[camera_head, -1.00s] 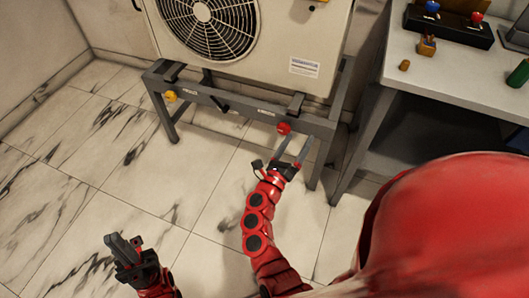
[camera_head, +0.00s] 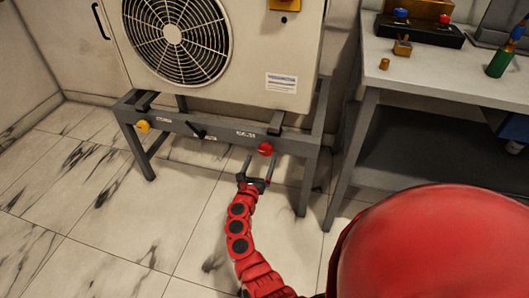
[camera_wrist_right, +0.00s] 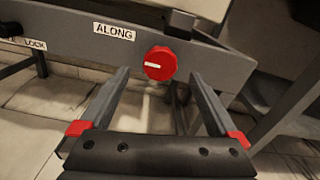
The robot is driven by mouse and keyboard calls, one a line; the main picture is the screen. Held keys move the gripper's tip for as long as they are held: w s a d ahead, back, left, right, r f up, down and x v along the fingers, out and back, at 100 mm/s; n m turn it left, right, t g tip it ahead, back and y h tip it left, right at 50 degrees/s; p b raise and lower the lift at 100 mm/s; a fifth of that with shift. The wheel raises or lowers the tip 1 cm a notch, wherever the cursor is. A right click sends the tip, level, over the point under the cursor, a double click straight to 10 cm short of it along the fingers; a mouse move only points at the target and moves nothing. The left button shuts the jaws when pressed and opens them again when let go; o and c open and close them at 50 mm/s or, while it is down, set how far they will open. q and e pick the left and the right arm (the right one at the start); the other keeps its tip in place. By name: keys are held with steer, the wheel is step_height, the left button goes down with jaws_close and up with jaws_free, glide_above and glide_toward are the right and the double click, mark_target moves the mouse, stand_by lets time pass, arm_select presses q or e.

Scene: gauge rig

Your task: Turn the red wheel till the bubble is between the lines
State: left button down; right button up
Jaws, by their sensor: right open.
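The red wheel (camera_head: 266,149) is a small round knob with a white mark, on the front rail of the grey stand. It also shows in the right wrist view (camera_wrist_right: 160,63), beside a label reading ALONG (camera_wrist_right: 114,32). There its white mark lies nearly level, pointing left. My right gripper (camera_head: 261,163) is open, its two fingers pointing at the rail. In the wrist view the wheel is just beyond the fingertips, between their lines, and nothing is held. No bubble or lines can be made out. My left gripper is out of view.
A grey stand (camera_head: 225,132) carries a large fan unit (camera_head: 240,70). A yellow knob (camera_head: 143,126) and a black lever (camera_head: 198,131) are on the same rail. A workbench (camera_head: 440,70) with several small items stands at the right. The marble floor in front is clear.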

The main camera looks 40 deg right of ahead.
mark_target(265, 151)
steer(key=b+x, duration=0.1)
steer(key=x, duration=0.5)
steer(key=shift+w+d, duration=0.1)
steer(key=shift+d, duration=0.05)
steer(key=c, duration=1.4)
steer(key=shift+n, duration=0.3)
